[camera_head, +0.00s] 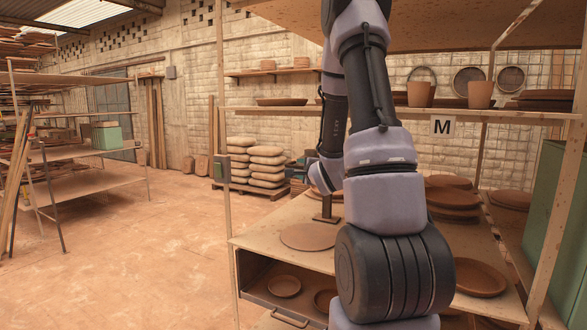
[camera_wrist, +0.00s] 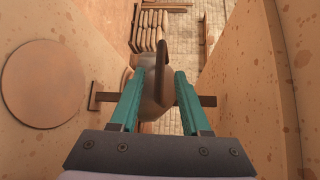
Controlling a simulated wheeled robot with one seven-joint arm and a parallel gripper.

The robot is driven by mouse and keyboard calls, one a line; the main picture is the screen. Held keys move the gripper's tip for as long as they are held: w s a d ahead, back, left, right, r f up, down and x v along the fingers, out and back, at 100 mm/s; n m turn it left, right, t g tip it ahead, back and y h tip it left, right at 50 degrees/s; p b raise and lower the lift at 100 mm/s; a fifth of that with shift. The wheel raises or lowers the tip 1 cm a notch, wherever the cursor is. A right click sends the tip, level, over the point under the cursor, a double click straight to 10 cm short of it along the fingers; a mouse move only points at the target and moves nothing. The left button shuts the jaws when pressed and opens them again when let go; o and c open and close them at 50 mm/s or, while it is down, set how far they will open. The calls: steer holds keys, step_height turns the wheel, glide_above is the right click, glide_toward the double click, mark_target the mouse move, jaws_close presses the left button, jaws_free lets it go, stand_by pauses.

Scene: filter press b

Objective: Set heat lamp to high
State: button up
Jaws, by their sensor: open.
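In the wrist view, my gripper (camera_wrist: 158,76) is open, with its two teal fingers apart. A grey-tan, rounded metal thing with a dark curved top (camera_wrist: 155,95) shows between and beyond the fingers; it may be the heat lamp. I cannot tell whether the fingers touch it. A dark brown bar (camera_wrist: 208,100) shows on both sides behind the fingers. In the head view, a brown post on a flat foot (camera_head: 325,216) stands on the shelf, partly hidden by my arm; it may belong to the lamp. My gripper is hidden there. No control or setting mark is readable.
A flat clay disc (camera_head: 308,236) lies on the shelf board, also in the wrist view (camera_wrist: 44,83). Stacked clay plates (camera_head: 454,203) lie right of my arm. A green box (camera_head: 555,225) is at the right. Open floor lies left.

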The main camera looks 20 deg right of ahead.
steer(key=w+d+f, duration=0.1)
steer(key=w, duration=0.6)
steer(key=shift+w, duration=0.4)
steer(key=shift+c, duration=0.4)
steer(key=shift+f, duration=0.1)
jaws_close()
stand_by(0.5)
